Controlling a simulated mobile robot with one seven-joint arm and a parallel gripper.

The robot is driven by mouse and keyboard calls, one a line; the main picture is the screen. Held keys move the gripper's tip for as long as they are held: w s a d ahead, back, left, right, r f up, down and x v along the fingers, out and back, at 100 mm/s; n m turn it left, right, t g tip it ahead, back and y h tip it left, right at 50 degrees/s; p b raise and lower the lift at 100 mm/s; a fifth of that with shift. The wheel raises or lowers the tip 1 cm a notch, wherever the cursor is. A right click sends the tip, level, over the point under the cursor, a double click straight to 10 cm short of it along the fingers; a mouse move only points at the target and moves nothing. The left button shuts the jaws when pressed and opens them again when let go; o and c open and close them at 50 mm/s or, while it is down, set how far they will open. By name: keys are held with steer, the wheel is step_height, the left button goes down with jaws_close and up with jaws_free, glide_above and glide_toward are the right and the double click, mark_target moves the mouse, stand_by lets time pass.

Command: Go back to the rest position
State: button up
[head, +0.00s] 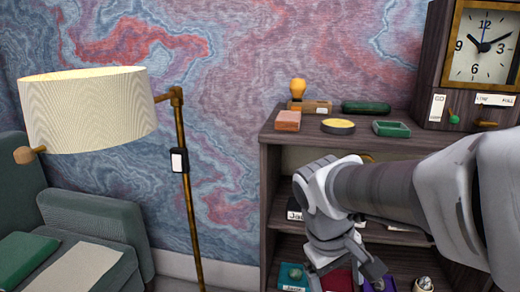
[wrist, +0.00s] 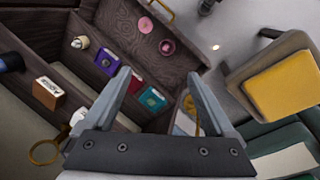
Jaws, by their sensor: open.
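My gripper (head: 345,274) hangs in front of the dark wooden shelf unit (head: 268,165), before its lower compartments, at the end of my arm reaching in from the right. In the wrist view my gripper (wrist: 158,78) has its two grey fingers spread wide with nothing between them. Below and beyond the fingers, a teal box (wrist: 152,98), a red box (wrist: 131,73) and a purple box (wrist: 106,55) sit in a row in the shelf. My arm hides part of the shelf's right side.
On the shelf top are a brick-coloured block (head: 288,121), a round yellow-topped tin (head: 338,126), a green tray (head: 391,129), a wooden stamp (head: 297,90) and a clock (head: 482,48). A floor lamp (head: 90,108) and green armchair (head: 95,215) stand left. A yellow-cushioned seat (wrist: 283,88) is at right.

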steer(key=s+r+m+t+y, duration=0.3)
steer(key=s+r+m+t, duration=0.2)
steer(key=s, duration=0.3)
step_height(320, 180, up, 22)
steer(key=p, duration=2.2)
steer(key=shift+w+n, duration=0.3)
steer(key=shift+w, duration=0.05)
steer(key=shift+d, duration=0.1)
steer(key=c, duration=0.6)
steer(key=shift+s, duration=0.2)
steer(key=shift+c, duration=0.2)
